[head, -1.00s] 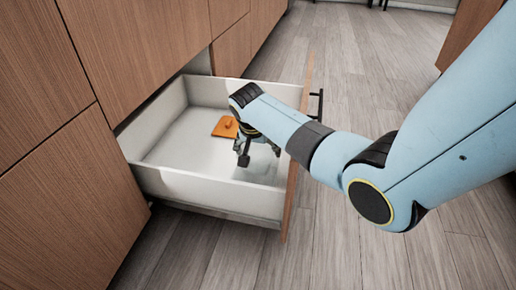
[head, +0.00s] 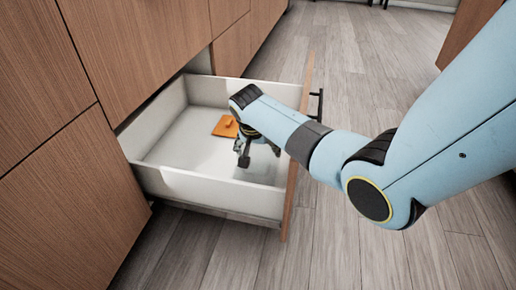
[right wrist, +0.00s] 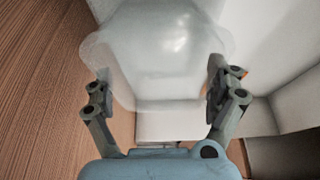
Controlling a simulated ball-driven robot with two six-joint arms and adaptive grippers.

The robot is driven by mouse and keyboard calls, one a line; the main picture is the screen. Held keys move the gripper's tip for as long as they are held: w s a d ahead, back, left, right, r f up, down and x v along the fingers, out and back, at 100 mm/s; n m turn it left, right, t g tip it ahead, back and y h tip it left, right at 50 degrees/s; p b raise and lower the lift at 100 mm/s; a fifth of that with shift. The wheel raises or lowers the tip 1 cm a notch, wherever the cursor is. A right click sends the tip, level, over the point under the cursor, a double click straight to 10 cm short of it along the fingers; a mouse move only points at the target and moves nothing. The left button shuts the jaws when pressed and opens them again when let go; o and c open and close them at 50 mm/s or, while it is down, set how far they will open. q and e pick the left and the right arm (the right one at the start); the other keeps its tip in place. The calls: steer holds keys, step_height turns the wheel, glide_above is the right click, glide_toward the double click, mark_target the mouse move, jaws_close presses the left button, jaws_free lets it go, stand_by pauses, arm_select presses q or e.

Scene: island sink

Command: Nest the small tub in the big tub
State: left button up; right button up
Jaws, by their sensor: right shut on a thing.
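A clear, whitish tub (right wrist: 160,45) fills the upper middle of the right wrist view, between the two fingers of my right gripper (right wrist: 163,88). The fingers touch it on both sides. I cannot tell from its size whether it is the small or the big tub. In the head view my right gripper (head: 257,154) points down inside the open drawer. The tub there is too see-through to make out clearly. No second tub can be made out. My left gripper is not in view.
The open white drawer (head: 205,188) has a wooden front (head: 294,170) on the right, close to my arm. A flat orange thing (head: 225,127) lies on the drawer floor, behind and left of my gripper. Wooden cabinets (head: 60,180) stand at the left. The drawer's left part looks empty.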

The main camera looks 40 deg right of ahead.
mark_target(259, 161)
steer(key=shift+f+b, duration=0.95)
steer(key=shift+f, duration=0.9)
steer(key=o, duration=0.9)
steer(key=shift+r, duration=0.1)
steer(key=shift+r, duration=0.1)
steer(key=v, duration=1.1)
steer(key=shift+s+a+r, duration=0.15)
steer(key=shift+r, duration=0.2)
